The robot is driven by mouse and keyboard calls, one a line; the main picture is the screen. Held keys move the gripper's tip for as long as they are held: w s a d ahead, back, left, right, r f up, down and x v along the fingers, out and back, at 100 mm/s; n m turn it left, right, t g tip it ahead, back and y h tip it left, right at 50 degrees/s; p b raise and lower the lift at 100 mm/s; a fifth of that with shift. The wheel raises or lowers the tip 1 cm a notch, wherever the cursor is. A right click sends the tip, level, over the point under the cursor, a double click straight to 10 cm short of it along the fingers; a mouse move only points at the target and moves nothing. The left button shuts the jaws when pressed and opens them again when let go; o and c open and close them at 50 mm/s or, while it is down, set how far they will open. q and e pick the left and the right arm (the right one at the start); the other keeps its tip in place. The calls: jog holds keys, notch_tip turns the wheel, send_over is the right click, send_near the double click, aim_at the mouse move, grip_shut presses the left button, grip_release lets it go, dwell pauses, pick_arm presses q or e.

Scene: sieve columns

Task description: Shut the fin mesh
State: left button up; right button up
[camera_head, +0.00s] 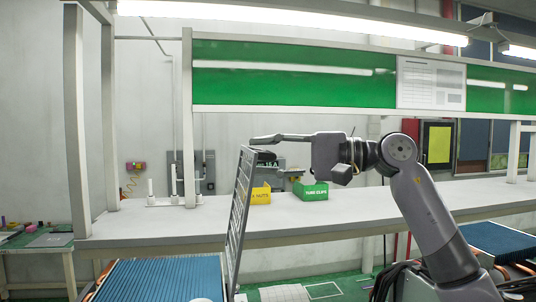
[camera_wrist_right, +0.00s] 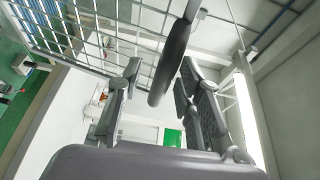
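The fin mesh (camera_head: 240,202) is a grey wire-grid panel standing upright, seen nearly edge-on in the head view, swung up from the blue ribbed fins (camera_head: 160,281). In the right wrist view the mesh (camera_wrist_right: 95,38) fills the upper left. My right gripper (camera_head: 262,147) is at the top edge of the mesh. In the wrist view its fingers (camera_wrist_right: 160,82) are spread on either side of a dark rounded bar (camera_wrist_right: 174,58) by the mesh, with a gap showing on the left; contact on the right is unclear. My left gripper is out of view.
A long white bench (camera_head: 345,208) runs behind the mesh. It carries a yellow bin (camera_head: 260,195) and a green bin (camera_head: 311,191). A second blue ribbed block (camera_head: 496,241) is at the right, beside my right arm. A post (camera_head: 188,120) rises left of the mesh.

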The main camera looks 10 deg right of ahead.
jog(key=shift+c, duration=0.6)
jog(key=shift+a, duration=0.1)
grip_shut()
jog(key=shift+f, duration=0.15)
